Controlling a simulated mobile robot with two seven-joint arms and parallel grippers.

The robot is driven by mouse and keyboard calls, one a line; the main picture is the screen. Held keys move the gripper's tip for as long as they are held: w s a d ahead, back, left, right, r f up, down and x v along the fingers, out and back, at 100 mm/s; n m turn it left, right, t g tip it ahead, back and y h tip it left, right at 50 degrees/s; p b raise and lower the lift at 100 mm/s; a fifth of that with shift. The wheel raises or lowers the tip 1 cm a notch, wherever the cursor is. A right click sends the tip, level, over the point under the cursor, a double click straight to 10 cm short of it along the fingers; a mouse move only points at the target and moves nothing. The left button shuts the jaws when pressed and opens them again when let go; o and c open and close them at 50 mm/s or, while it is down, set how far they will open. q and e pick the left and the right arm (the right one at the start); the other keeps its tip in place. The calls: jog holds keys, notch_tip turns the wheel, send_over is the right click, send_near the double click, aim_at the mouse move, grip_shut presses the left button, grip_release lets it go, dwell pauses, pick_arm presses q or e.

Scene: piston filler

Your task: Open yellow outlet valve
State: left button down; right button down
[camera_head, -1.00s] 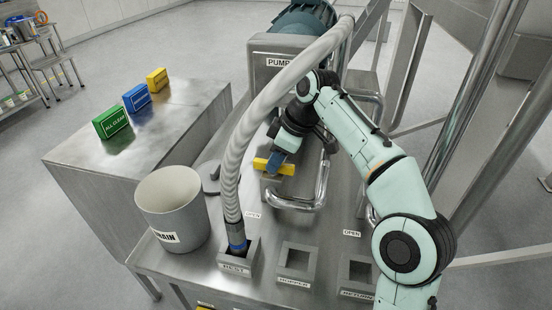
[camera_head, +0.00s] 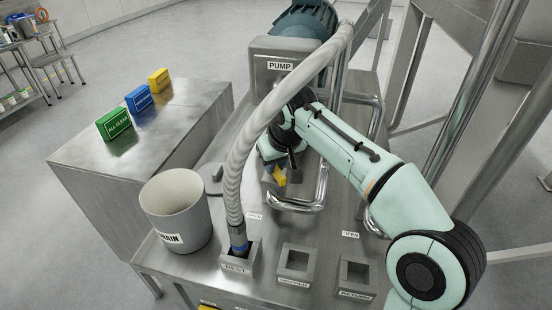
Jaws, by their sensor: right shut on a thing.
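The yellow outlet valve handle (camera_head: 280,177) is on the front of the pump housing, just above the bent steel pipe (camera_head: 300,203). It now sits at a slant, and part of it is hidden behind my gripper. My right gripper (camera_head: 275,166) is shut on the yellow valve handle, with its arm coming in from the right. An OPEN label (camera_head: 254,217) lies on the table in front of the valve, and another OPEN label (camera_head: 350,235) is farther right. My left gripper is not in view.
A thick ribbed hose (camera_head: 242,150) arches from the pump (camera_head: 280,67) to the REST socket (camera_head: 236,267), close to my gripper's left. A DRAIN bucket (camera_head: 176,208) stands at the left. HOPPER (camera_head: 293,281) and RETURN (camera_head: 355,294) sockets are in front. Coloured blocks stand on the side table.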

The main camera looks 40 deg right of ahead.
jog(key=m, duration=0.2)
jog(key=m+h+p, duration=0.1)
jog(key=m, duration=0.1)
jog(key=shift+a+r+g+h, duration=0.1)
jog(key=shift+a+g+h, duration=0.05)
jog(key=shift+g+h, duration=0.15)
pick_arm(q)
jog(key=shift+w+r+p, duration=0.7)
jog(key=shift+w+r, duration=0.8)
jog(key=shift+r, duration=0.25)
pick_arm(e)
jog(key=shift+w+m+g+h, duration=0.1)
jog(key=shift+m+g+h, duration=0.35)
jog(key=shift+m, duration=1.25)
jog(key=c, duration=1.1)
grip_release()
